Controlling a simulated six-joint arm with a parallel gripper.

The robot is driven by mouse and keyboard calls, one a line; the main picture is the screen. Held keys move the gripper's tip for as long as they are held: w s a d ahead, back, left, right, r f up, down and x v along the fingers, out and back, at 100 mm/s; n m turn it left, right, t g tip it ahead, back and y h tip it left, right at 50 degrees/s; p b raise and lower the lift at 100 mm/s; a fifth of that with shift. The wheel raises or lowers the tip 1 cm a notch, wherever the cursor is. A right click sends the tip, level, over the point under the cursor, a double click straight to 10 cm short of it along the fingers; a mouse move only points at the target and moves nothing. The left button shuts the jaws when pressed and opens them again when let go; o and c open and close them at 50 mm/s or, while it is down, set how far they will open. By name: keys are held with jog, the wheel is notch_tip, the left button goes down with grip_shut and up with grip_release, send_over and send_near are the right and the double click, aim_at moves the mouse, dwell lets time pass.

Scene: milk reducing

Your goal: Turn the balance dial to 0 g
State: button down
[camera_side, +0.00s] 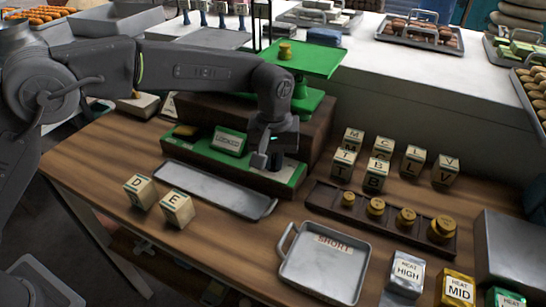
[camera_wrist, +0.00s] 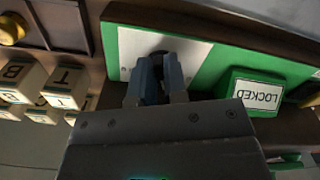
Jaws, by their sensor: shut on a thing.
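The balance has a green front panel (camera_side: 290,178) with a pale plate around the dial. Its green pan (camera_side: 318,62) stands above, with a brass weight (camera_side: 285,51) on it. My gripper (camera_side: 265,160) reaches down to the panel's right part. In the wrist view my gripper (camera_wrist: 157,75) is shut on the dark dial (camera_wrist: 158,60), which shows only in part between the fingers. I cannot read any dial marking. A green block labelled LOCKED (camera_side: 229,141) sits left of the gripper on the panel; it also shows in the wrist view (camera_wrist: 258,94).
A long empty metal tray (camera_side: 215,188) lies in front of the balance. Letter cubes (camera_side: 177,208) stand left and more (camera_side: 378,174) right. A wooden rack (camera_side: 325,194) holds several brass weights. A tray labelled SHORT (camera_side: 325,265) and HEAT blocks (camera_side: 407,272) are nearer.

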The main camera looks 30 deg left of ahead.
aim_at(274, 161)
jog(key=shift+n, duration=0.7)
jog(key=c, duration=1.2)
grip_release()
jog(key=shift+o, duration=0.2)
notch_tip(274, 161, up, 14)
jog(key=shift+f, duration=0.1)
